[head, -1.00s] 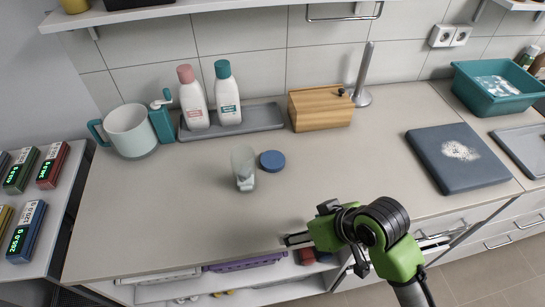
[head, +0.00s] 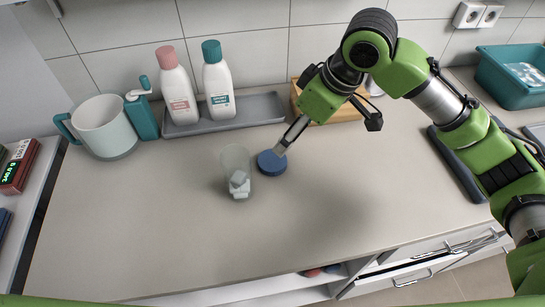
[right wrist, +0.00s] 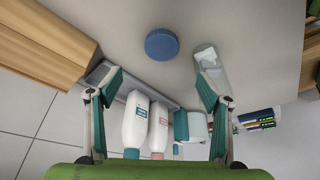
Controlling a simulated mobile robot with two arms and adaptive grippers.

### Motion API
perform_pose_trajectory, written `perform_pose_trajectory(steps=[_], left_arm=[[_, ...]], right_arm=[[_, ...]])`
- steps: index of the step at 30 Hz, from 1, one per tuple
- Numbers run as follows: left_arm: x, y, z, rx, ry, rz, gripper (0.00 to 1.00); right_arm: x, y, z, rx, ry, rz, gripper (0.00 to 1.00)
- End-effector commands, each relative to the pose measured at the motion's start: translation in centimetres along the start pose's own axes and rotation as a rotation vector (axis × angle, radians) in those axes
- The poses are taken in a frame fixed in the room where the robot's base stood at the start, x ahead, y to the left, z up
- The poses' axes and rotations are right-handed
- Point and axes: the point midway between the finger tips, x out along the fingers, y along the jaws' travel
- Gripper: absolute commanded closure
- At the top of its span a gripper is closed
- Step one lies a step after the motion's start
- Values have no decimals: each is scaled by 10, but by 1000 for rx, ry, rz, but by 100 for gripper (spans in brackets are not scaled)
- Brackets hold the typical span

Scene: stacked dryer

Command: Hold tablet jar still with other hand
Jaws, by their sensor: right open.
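The tablet jar (head: 235,160) is a clear, lidless cup with white tablets in its bottom, upright on the counter. A round blue lid (head: 271,163) lies flat just right of it. My right gripper (head: 282,149) is open and empty, its fingers pointing down near the lid at its back right; I cannot tell whether they touch it. In the right wrist view the lid (right wrist: 162,45) lies ahead of the open fingers (right wrist: 157,78). The jar (right wrist: 210,62) shows there beyond the right-hand finger, which overlaps it in the picture. My left gripper is out of view.
Behind stand two bottles (head: 177,90) on a grey tray (head: 262,107), and a wooden box (head: 335,110) partly hidden by my right arm. A mug (head: 104,128) and teal dispenser (head: 140,116) stand at left. The front counter (head: 200,240) is clear.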

Motion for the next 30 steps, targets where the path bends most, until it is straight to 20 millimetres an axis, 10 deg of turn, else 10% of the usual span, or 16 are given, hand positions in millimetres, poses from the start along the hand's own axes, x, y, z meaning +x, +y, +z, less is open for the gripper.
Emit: perform_pose_trajectory(steps=[11, 30], left_arm=[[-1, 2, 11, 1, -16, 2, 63], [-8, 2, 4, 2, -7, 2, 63]], right_arm=[[3, 0, 0, 1, -1, -1, 28], [86, 0, 0, -1, 1, 1, 28]])
